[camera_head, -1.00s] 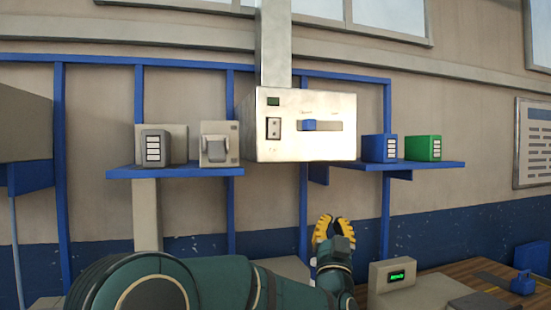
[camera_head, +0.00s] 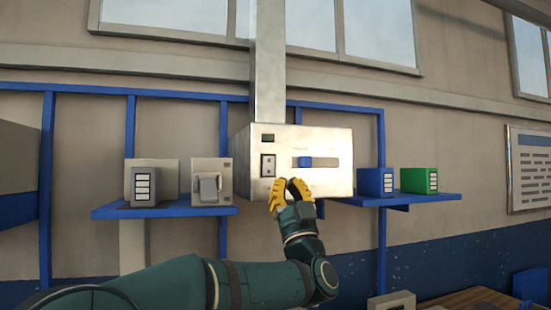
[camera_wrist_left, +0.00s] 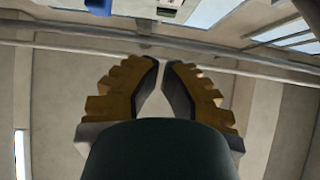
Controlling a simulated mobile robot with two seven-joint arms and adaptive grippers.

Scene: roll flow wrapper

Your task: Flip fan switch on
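A pale metal box (camera_head: 325,178) hangs on the wall below a vertical duct. A small rocker switch (camera_head: 268,165) sits on the left of its front face, below a dark green indicator (camera_head: 268,138). I take this rocker to be the fan switch; its position is too small to tell. A blue slider (camera_head: 304,162) sits to its right. My left gripper (camera_head: 289,182) is raised in front of the box's lower edge, just below and right of the rocker. Its yellow fingers (camera_wrist_left: 161,66) are partly open with a narrow empty gap. Contact with the box cannot be told. My right gripper is out of view.
A right shelf (camera_head: 420,199) holds a blue block (camera_head: 377,182) and a green block (camera_head: 419,180). A wooden table (camera_head: 475,299) lies low at right.

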